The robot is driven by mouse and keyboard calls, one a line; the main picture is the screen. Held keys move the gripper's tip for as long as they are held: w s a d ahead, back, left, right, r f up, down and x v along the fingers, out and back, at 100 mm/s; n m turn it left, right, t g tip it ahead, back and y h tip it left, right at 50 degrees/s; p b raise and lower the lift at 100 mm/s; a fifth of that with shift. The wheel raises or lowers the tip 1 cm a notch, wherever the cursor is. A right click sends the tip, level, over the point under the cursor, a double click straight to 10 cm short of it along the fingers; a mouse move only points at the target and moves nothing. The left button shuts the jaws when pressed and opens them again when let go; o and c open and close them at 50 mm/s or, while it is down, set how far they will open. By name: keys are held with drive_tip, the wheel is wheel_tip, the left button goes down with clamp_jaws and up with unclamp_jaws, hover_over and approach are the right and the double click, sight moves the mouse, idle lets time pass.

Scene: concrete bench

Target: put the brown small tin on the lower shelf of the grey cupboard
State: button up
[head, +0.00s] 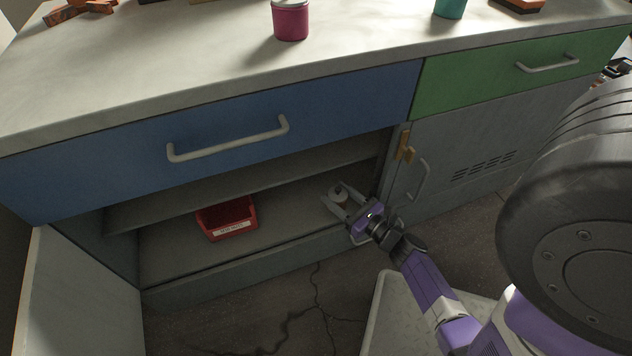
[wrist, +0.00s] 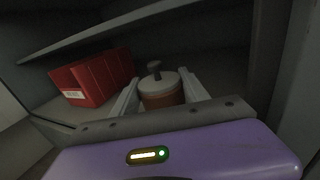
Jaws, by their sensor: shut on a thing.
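The brown small tin (wrist: 160,94) has a pale lid with a dark knob. It stands upright between the fingers of my gripper (wrist: 161,93) in the wrist view. In the head view my gripper (head: 340,203) reaches into the open grey cupboard (head: 185,256), at the right end of its lower shelf (head: 280,222), and is shut on the tin. Only the lid of the tin (head: 338,190) shows clearly there. I cannot tell whether the tin's base touches the shelf.
A red bin (head: 228,219) with a label stands on the lower shelf, left of the tin. An upper shelf (head: 250,183) runs above. The cupboard's left door (head: 80,295) is open and the right door (head: 450,160) is shut. The shelf between bin and gripper is clear.

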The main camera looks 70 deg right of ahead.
drive_tip(key=b+x, duration=0.1)
drive_tip(key=x, duration=0.8)
drive_tip(key=shift+w+d+f+b, duration=0.1)
drive_tip(key=shift+f+b, duration=0.5)
drive_tip(key=shift+f, duration=0.25)
drive_tip(key=shift+w+d+f+b, duration=0.1)
drive_tip(key=shift+w+f+b, duration=0.05)
drive_tip(key=shift+f+b, duration=0.6)
drive_tip(key=shift+f, duration=0.15)
drive_tip(key=shift+f, duration=0.1)
drive_tip(key=o, duration=1.5)
drive_tip(key=shift+o, duration=0.2)
